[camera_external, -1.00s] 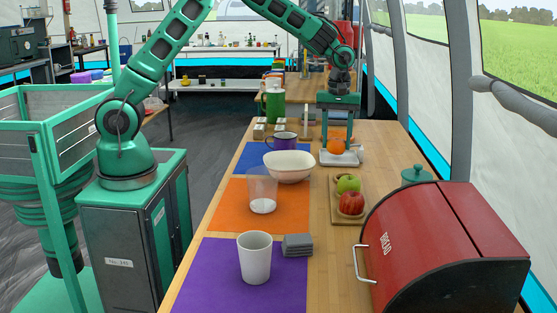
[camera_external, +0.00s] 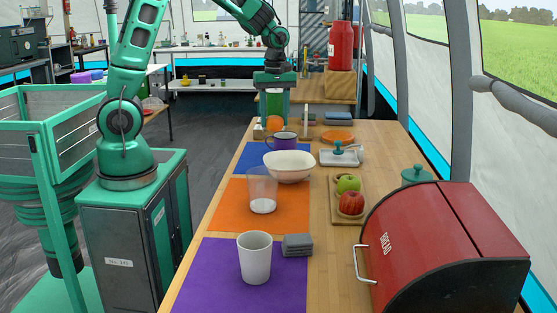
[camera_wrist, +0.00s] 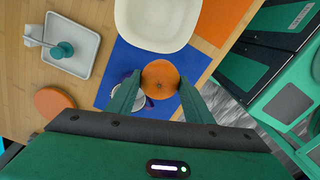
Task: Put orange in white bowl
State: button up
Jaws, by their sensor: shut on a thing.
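The orange (camera_external: 275,123) is held between the fingers of my gripper (camera_external: 275,118), raised over the far end of the table behind the purple mug (camera_external: 284,143). In the wrist view the orange (camera_wrist: 160,79) sits between both fingertips (camera_wrist: 158,92). The white bowl (camera_external: 290,166) stands nearer the external camera, across the edge of the blue and orange mats. In the wrist view the bowl (camera_wrist: 157,47) is at the top, ahead of the orange and apart from it; its upper part is cut off. The bowl's inside looks empty where visible.
The mug partly shows beneath my left finger in the wrist view (camera_wrist: 127,99). A white tray (camera_external: 325,158) with a teal-knobbed item and an orange disc (camera_external: 338,137) lie right of the bowl. A clear cup (camera_external: 262,190) stands in front of it; apples (camera_external: 350,204) are further right.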

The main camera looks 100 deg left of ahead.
aim_at(289, 160)
jog(key=shift+s, duration=0.65)
jog(key=shift+s+d+f+n, duration=0.1)
jog(key=shift+d+f+n, duration=0.05)
jog(key=shift+d+n, duration=0.15)
jog(key=w+d+f, duration=0.2)
jog(key=d, duration=0.1)
jog(key=w+d+f, duration=0.4)
jog(key=w+d, duration=0.1)
jog(key=shift+d+f, duration=0.3)
jog(key=shift+f, duration=2.05)
jog(key=o, duration=1.1)
jog(key=shift+f, duration=0.1)
notch_tip(289, 160, up, 12)
jog(key=shift+w+r, duration=0.1)
